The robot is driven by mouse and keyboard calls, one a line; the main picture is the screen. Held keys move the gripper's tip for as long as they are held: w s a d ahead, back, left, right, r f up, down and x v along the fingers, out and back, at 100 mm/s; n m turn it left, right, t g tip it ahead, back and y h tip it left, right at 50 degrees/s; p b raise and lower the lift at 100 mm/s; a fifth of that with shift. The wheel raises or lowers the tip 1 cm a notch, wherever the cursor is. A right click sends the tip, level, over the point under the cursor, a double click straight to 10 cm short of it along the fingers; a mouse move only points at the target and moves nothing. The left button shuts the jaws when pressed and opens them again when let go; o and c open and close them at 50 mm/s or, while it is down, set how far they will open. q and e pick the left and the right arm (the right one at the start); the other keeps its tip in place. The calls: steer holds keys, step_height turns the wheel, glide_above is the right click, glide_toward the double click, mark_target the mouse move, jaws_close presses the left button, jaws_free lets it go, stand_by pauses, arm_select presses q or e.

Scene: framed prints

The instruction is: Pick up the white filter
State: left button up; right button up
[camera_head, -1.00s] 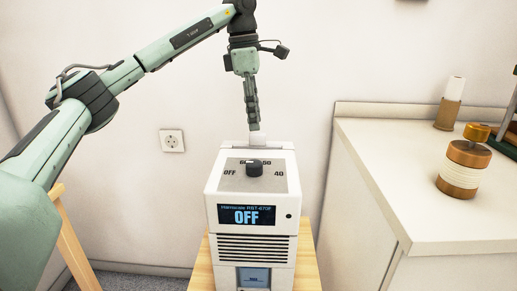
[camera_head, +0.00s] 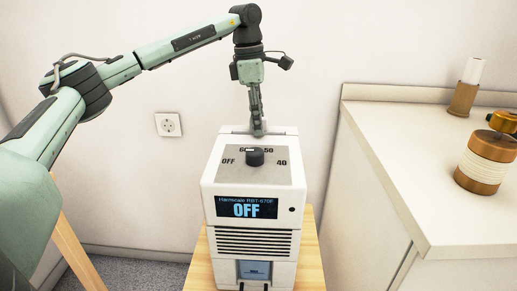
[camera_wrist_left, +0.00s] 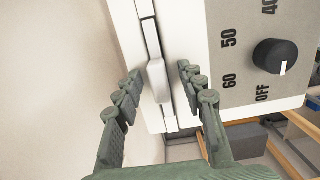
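The white filter appears to be the slim white piece with a raised tab (camera_wrist_left: 157,82) set in a slot along the back of the white machine (camera_head: 250,187). In the left wrist view the tab lies between the two fingers of my left gripper (camera_wrist_left: 159,72), with visible gaps on both sides. The gripper is open. In the head view the left gripper (camera_head: 258,131) points down at the machine's back top edge and hides the tab. My right gripper is not in view.
The machine has a black knob (camera_head: 255,157) and a display (camera_head: 247,208) reading OFF. It stands on a wooden stool (camera_head: 311,262). A white counter (camera_head: 400,150) with a brown and white jar (camera_head: 486,162) is at the right. A wall socket (camera_head: 168,125) is at the left.

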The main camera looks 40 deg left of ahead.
arm_select(q)
steer(key=shift+c, duration=0.4)
jaws_close()
